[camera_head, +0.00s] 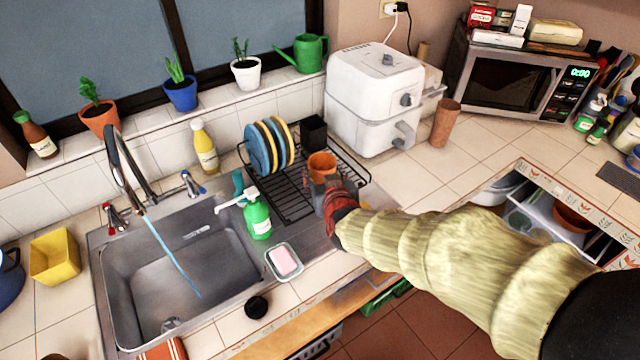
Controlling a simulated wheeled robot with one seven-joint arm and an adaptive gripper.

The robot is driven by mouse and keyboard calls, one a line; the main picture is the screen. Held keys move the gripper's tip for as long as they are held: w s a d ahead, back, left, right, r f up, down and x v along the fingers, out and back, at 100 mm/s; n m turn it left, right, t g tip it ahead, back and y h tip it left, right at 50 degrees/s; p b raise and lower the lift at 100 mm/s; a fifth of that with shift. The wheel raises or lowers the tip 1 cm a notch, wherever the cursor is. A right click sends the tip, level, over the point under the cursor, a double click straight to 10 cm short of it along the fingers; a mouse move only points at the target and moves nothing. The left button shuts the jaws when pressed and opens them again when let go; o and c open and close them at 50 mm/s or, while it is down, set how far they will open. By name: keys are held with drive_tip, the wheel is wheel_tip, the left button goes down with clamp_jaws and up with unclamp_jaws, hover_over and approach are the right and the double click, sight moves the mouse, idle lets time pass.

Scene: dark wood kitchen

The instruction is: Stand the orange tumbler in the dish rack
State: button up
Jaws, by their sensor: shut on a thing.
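The orange tumbler (322,165) is at the right part of the black dish rack (290,208), its open rim facing up. My gripper (328,194) reaches in from the right and is shut on the tumbler. The gripper hides the tumbler's lower part, so I cannot tell whether its base touches the rack wires. Several blue and yellow plates (257,150) stand upright at the back left of the rack.
A black holder (313,132) stands at the rack's back corner. A white air fryer (374,100) is behind right. A green soap bottle (257,218) and a soap dish (285,262) stand by the sink (185,275), where water runs. A brown cup (445,123) stands on the right counter.

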drive_tip(key=w+f+b, duration=0.1)
drive_tip(key=w+f, duration=0.2)
drive_tip(key=w+f+b, duration=0.1)
drive_tip(key=w+f, duration=0.2)
drive_tip(key=shift+w+a+b, duration=0.15)
drive_tip(key=shift+w+b, duration=0.15)
drive_tip(key=shift+b, duration=0.1)
drive_tip(key=shift+w+f, duration=0.35)
drive_tip(key=shift+f, duration=0.15)
drive_tip(key=shift+f+b, duration=1)
drive_tip(key=shift+f, duration=0.5)
drive_tip(key=shift+f, duration=0.15)
drive_tip(key=o, duration=1.2)
drive_tip(key=shift+o, duration=0.2)
